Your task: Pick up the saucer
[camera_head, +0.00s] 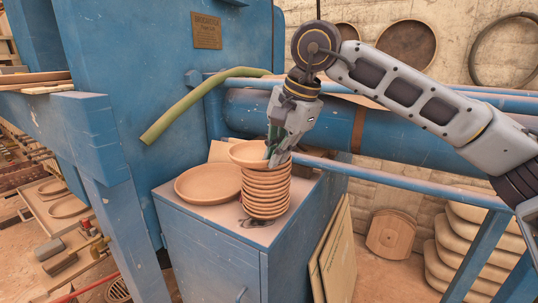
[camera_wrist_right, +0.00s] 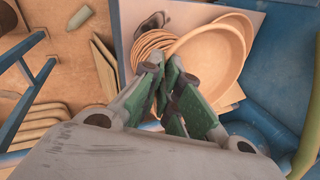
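A terracotta-coloured saucer (camera_head: 246,151) is at the top of a stack of similar saucers (camera_head: 265,195) on a blue cabinet. It sits off to the left of the stack and looks slightly raised. My right gripper (camera_head: 271,152) points down at the saucer's right edge, its fingers close together on the rim. In the right wrist view the saucer (camera_wrist_right: 215,58) fills the upper middle, its rim at the green-padded fingers (camera_wrist_right: 163,70). The stack shows partly behind it. Whether the saucer still touches the stack is hard to tell. My left gripper is in neither view.
A wider plate (camera_head: 207,184) lies on the cabinet top (camera_head: 184,215) left of the stack. A blue rail (camera_head: 400,180) and a large blue pipe (camera_head: 330,120) run behind. A green hose (camera_head: 195,100) hangs behind and to the left. Panels (camera_head: 338,255) lean against the cabinet's right side.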

